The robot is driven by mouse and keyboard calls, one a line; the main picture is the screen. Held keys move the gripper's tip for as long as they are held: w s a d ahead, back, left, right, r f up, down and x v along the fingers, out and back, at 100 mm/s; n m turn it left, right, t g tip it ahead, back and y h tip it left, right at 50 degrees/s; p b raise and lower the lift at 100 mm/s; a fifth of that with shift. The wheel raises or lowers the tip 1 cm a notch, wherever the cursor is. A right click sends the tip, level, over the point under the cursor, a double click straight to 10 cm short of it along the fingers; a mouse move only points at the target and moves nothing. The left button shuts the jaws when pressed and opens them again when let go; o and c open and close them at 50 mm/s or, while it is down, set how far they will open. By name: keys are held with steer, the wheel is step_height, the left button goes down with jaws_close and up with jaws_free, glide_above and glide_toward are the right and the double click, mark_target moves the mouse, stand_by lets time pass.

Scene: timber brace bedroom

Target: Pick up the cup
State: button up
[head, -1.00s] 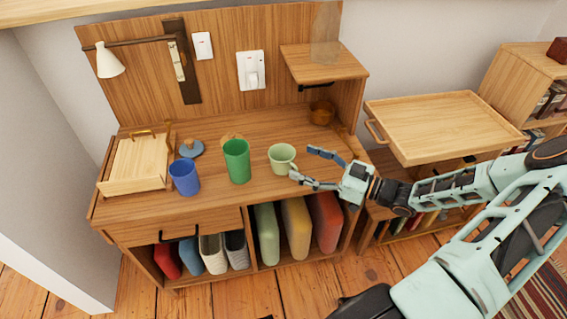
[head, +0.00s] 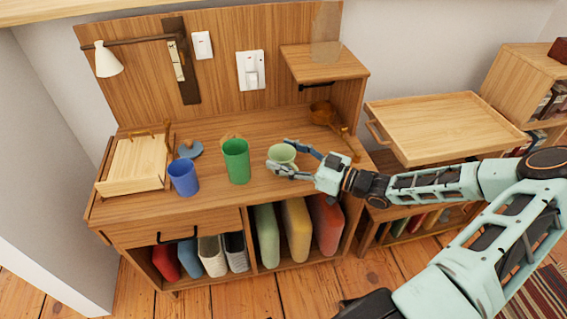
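Three cups stand upright on the wooden desk (head: 205,206). A pale green cup (head: 283,153) is on the right, a taller dark green cup (head: 236,162) is in the middle, and a blue cup (head: 184,178) is on the left. My gripper (head: 279,156) comes in from the right. Its two fingers are spread apart around the pale green cup, one at its far side and one at its near side. The near finger hides the lower part of this cup. Whether the fingers touch it cannot be told.
A wooden box (head: 135,166) and a blue lid-like object (head: 190,149) are on the desk's left. An amber pot (head: 322,112) sits at the back right, under a small shelf (head: 323,64). A wooden tray (head: 445,124) stands to the right, beside my arm.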

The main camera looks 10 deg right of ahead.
steer(key=c, duration=1)
